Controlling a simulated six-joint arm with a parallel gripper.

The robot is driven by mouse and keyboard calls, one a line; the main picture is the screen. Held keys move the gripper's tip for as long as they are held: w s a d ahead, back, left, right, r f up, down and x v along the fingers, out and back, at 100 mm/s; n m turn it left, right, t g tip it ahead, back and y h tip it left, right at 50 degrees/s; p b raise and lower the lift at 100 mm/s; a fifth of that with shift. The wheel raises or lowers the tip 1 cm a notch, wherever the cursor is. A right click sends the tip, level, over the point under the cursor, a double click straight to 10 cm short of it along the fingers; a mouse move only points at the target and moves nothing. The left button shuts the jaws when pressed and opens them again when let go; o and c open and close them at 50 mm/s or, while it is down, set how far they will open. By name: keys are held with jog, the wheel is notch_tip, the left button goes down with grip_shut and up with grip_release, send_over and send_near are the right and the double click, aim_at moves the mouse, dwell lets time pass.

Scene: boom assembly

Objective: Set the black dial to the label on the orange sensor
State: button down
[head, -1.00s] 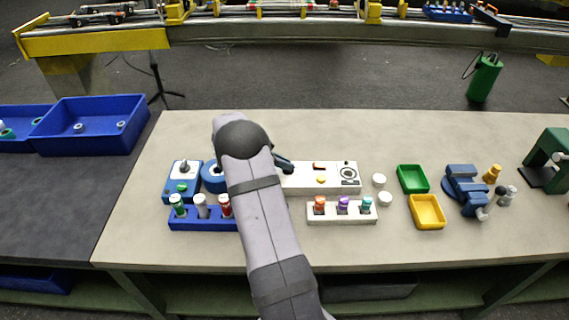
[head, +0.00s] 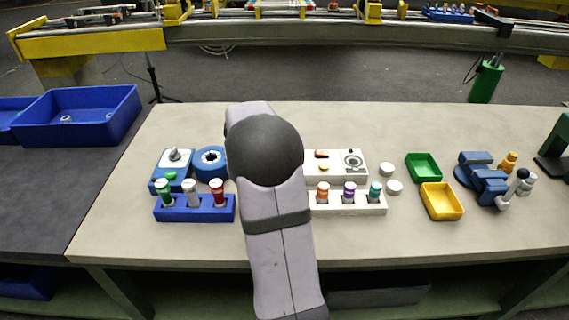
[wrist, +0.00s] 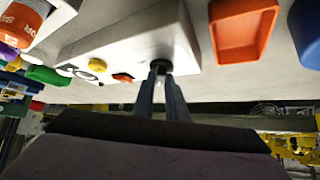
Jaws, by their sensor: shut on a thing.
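In the wrist view my gripper (wrist: 159,80) is shut on the black dial (wrist: 160,65), at the end of a white box (wrist: 120,35). Only the dial's dark rounded top shows between the fingers; its pointer and any scale cannot be read. The orange sensor (wrist: 25,22) is at the upper left of the wrist view, with part of its printed label cut off. In the head view it stands upright (head: 323,191) in a white rack (head: 345,208), too small to read. There the arm hides my gripper and the dial; the white box (head: 334,175) shows partly.
The white box also carries a yellow button (wrist: 97,65), a red rocker switch (wrist: 122,77) and a round gauge (head: 352,160). An orange tray (wrist: 243,30) lies close beside the box. A blue dial box (head: 172,170) and blue rack (head: 195,213) stand left of the arm.

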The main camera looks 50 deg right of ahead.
jog(key=shift+s+f+n+t+b, duration=0.2)
jog(key=shift+f+n+t+b, duration=0.1)
jog(key=shift+n+t+b, duration=0.45)
jog(key=shift+s+d+r+n+t+y, duration=0.15)
jog(key=shift+r+n+t+y, duration=0.15)
jog(key=shift+n+t+y, duration=0.45)
jog(key=n+t+p, duration=0.1)
jog(key=n+p, duration=0.2)
jog(key=p, duration=0.2)
jog(key=shift+r+y, duration=0.1)
jog(key=shift+y, duration=0.25)
jog(key=shift+n+p, duration=0.3)
jog(key=shift+p, duration=0.35)
jog(key=shift+s+f+t, duration=0.1)
jog(key=shift+f+t, duration=0.15)
jog(key=shift+t, duration=0.05)
jog(key=c, duration=1.8)
grip_release()
jog(key=shift+o, duration=0.2)
jog(key=shift+r, duration=0.1)
